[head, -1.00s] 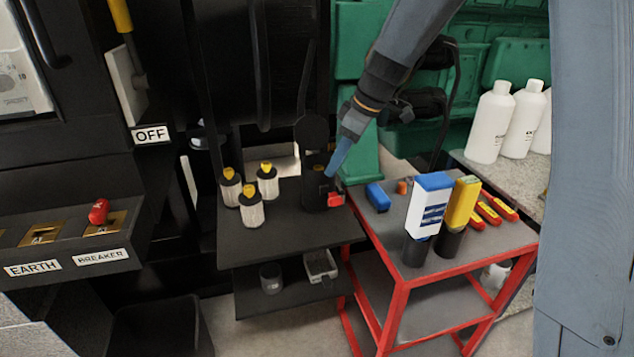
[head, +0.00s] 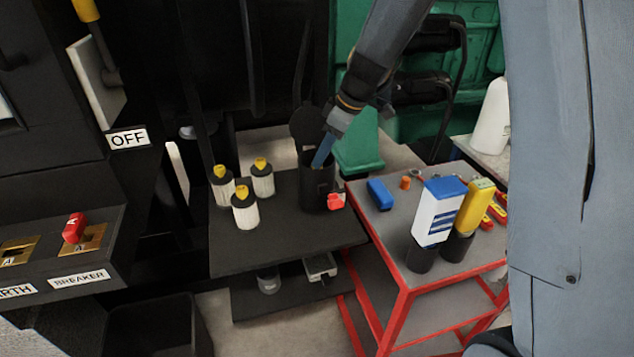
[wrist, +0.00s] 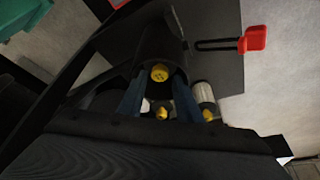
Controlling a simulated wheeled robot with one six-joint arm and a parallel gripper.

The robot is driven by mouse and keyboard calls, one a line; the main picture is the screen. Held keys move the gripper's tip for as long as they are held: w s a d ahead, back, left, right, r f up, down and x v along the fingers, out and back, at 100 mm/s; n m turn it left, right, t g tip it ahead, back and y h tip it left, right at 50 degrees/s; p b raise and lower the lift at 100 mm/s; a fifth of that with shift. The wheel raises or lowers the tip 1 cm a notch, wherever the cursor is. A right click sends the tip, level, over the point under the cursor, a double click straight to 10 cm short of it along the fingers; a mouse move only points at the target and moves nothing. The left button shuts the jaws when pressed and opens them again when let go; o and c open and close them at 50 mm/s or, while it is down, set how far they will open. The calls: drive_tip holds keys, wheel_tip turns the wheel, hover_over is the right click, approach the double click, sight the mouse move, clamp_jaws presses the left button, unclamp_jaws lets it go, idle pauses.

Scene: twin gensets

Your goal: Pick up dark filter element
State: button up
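A black cylindrical housing (head: 317,188) with its lid raised behind it stands on the dark shelf, with a red handle (head: 336,201) at its side. In the wrist view, a dark round element with a yellow top (wrist: 160,73) shows inside the housing (wrist: 161,42); most of it is hidden. My gripper (head: 320,164) points down at the housing's mouth. In the wrist view, the blue fingers of my gripper (wrist: 158,98) are apart, to either side of the line to the yellow top, with nothing seen held between them.
Three white filters with yellow tops (head: 245,212) stand left of the housing on the dark shelf (head: 285,250). On the red-edged cart (head: 385,235) are a blue block (head: 380,194), a white-and-blue container (head: 437,212) and a yellow one (head: 474,207). A green machine (head: 358,150) stands behind.

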drive_tip(key=shift+p+x, duration=0.3)
drive_tip(key=shift+x, duration=1.05)
clamp_jaws()
drive_tip(key=shift+r, duration=0.1)
wheel_tip(320, 180, up, 18)
drive_tip(key=b, duration=0.3)
